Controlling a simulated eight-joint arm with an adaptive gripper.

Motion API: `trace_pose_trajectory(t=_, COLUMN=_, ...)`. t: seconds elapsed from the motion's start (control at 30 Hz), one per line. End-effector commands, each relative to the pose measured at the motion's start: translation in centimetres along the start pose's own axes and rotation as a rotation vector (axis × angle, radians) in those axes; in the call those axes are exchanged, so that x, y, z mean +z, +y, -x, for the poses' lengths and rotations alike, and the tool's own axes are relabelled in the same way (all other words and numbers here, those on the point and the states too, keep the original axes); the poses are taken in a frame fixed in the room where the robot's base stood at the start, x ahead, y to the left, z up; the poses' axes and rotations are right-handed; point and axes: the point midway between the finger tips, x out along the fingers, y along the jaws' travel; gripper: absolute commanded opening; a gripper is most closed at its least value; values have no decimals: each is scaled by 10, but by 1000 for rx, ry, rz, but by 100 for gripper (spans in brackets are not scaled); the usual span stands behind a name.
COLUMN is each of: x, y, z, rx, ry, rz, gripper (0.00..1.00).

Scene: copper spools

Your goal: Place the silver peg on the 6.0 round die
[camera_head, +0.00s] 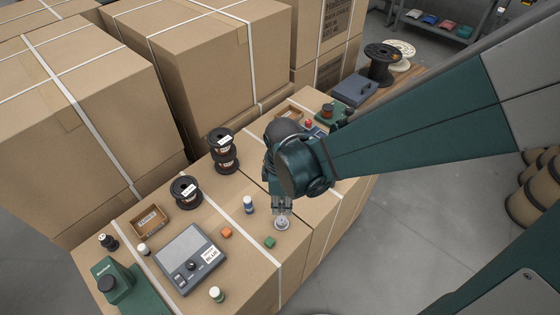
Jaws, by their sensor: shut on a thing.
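My gripper (282,207) points down over the right part of the near box top, its fingers close together. A small silver round piece (282,224) shows right at and below the fingertips. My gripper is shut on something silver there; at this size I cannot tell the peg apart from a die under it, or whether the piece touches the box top. No 6.0 marking is readable, so I cannot pick out the 6.0 round die. A small open cardboard tray (150,220) at the left has a label too small to read.
A grey scale (180,253) and black-flanged spools (222,161) stand left. Tall cardboard boxes (205,50) rise behind. Some box top is clear around the blocks.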

Motion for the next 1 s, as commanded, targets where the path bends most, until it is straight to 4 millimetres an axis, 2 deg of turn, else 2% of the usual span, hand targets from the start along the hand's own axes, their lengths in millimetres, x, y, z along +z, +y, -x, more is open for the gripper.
trace_pose_trajectory(t=0.2, x=0, y=0, z=-19, rx=0, ry=0, rz=0, gripper=2)
trace_pose_trajectory(t=0.77, x=0, y=0, z=-27, rx=0, ry=0, rz=0, gripper=2)
trace_pose_trajectory(t=1.0, x=0, y=1, z=-48, rx=0, ry=0, rz=0, gripper=2)
